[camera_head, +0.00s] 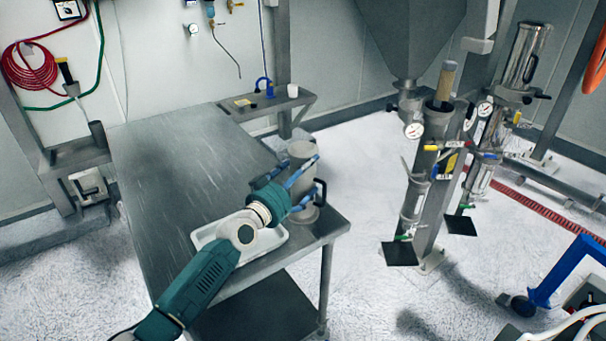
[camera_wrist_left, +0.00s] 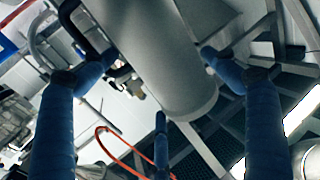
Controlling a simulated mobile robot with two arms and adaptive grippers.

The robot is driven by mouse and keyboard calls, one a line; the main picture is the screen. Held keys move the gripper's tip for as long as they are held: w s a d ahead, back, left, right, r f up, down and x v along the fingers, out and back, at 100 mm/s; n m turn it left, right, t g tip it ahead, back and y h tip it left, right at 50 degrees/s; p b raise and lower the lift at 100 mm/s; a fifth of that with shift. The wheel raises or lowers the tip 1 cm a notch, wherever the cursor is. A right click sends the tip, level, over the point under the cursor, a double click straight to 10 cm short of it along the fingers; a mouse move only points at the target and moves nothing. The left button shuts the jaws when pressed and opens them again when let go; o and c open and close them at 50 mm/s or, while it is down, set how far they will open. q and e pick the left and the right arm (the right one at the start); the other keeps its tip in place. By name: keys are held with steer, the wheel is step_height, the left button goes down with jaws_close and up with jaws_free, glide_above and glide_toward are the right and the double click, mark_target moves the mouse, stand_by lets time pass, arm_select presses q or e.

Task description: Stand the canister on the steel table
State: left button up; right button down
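The grey canister (camera_head: 302,153) is upright at the right end of the steel table (camera_head: 170,180). I cannot tell whether its base touches the tabletop. My left gripper (camera_head: 307,181) reaches it from the left, with its blue fingers across the near side. In the left wrist view the canister (camera_wrist_left: 175,60) lies between the two outer fingers, whose tips bend inward against its sides. The gripper looks shut on it. A third finger shows below the canister's end in that view. A black handle is beside the canister. My right gripper is in neither view.
A white tray (camera_head: 275,243) lies on the table beneath my left arm. A small side shelf (camera_head: 262,106) with a blue item adjoins the table's far side. The sifter stand (camera_head: 432,200) with gauges is to the right, across clear floor. The table's left half is bare.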

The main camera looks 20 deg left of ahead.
arm_select(q)
steer(key=shift+o, duration=0.8)
steer(key=v, duration=1.2)
steer(key=shift+b, duration=0.4)
